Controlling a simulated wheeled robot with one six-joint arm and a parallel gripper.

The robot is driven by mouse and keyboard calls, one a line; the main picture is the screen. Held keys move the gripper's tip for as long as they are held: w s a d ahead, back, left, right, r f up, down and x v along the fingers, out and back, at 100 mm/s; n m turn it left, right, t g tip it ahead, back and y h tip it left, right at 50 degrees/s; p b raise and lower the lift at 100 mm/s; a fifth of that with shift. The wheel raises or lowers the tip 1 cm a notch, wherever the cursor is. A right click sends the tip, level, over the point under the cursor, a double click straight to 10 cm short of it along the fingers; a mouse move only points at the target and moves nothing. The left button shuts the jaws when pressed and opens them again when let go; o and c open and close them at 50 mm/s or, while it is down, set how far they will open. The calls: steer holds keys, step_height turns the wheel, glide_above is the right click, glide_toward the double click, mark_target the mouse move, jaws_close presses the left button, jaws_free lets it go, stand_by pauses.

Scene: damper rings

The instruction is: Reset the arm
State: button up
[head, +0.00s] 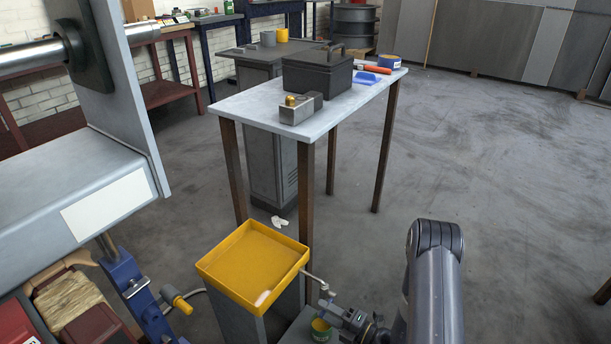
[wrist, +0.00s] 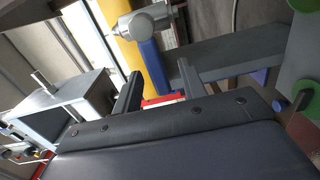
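My arm (head: 435,280) reaches down at the lower right of the head view. My gripper (head: 330,309) is low, just right of the yellow tray, beside a small green and yellow can (head: 320,330). In the wrist view my gripper's two dark fingers (wrist: 159,72) stand apart, with nothing seen held between them. Behind the gap are a blue post (wrist: 152,62) and a grey cylinder end (wrist: 135,26), both farther off.
A yellow tray (head: 215,262) tops a grey stand. A grey machine with a shaft (head: 30,57) fills the left. A table (head: 240,103) behind carries a black case (head: 317,75) and a metal block (head: 297,108). The floor at right is open.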

steer(key=shift+w+a+r, duration=0.15)
steer(key=shift+w+a, duration=0.2)
steer(key=shift+a, duration=0.15)
steer(key=shift+d+r+m+p, duration=0.1)
steer(key=shift+r+m+p, duration=0.2)
steer(key=shift+m+p, duration=0.4)
steer(key=shift+m, duration=0.4)
steer(key=shift+s, duration=0.1)
